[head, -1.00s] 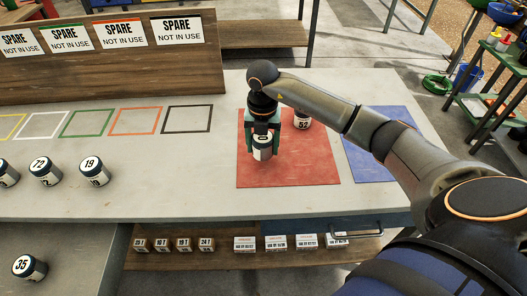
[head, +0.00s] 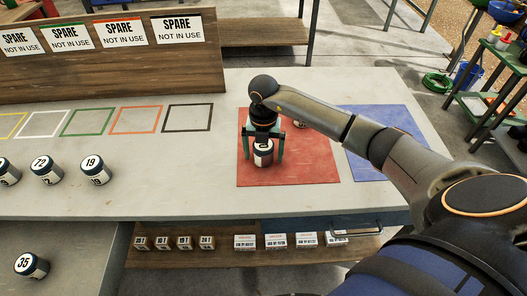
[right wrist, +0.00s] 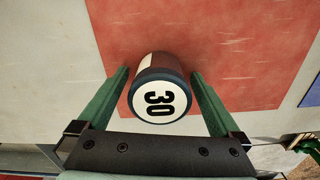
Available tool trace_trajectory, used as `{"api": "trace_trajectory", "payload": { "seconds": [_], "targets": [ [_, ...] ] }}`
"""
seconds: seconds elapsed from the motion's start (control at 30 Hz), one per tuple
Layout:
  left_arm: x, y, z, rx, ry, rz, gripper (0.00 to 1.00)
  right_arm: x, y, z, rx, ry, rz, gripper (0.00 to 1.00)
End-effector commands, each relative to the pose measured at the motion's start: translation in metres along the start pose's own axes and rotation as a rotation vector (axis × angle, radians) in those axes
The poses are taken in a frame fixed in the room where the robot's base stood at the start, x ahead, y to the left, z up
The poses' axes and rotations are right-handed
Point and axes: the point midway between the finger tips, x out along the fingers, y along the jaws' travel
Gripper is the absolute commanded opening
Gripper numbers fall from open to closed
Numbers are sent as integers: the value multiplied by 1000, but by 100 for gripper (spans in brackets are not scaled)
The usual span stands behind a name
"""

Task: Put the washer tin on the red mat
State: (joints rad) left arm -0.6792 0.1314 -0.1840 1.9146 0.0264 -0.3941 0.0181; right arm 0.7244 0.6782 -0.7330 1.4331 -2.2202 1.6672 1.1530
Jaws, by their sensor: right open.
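A white tin with a dark rim, numbered 30 (head: 263,154), is upright on the red mat (head: 305,165), near the mat's left side. In the right wrist view its lid (right wrist: 160,99) faces the camera, with the red mat (right wrist: 245,60) around it. My right gripper (head: 263,157) is open around the tin, one finger on each side, with gaps showing in the wrist view. No visible label says washers. My left gripper is out of view.
A blue mat (head: 375,165) lies to the right. Tins 72 (head: 46,169) and 19 (head: 95,169) stand on the left of the bench, and tin 35 (head: 31,266) on a lower surface. Several coloured outlines and a wooden board with SPARE signs (head: 125,70) are behind.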

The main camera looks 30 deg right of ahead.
Motion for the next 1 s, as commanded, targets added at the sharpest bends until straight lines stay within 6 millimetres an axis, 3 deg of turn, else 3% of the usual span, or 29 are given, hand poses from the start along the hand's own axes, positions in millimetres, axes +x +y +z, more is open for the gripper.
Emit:
{"api": "trace_trajectory", "payload": {
  "seconds": [0.27,0.7,1.0],
  "targets": [
    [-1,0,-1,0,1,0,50,-9,0,1,0,-2,1,100],
    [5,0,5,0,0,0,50,-96,1,1,0,-4,3,100],
    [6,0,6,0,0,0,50,-123,0,0,1,-1,0,100]
  ]
}}
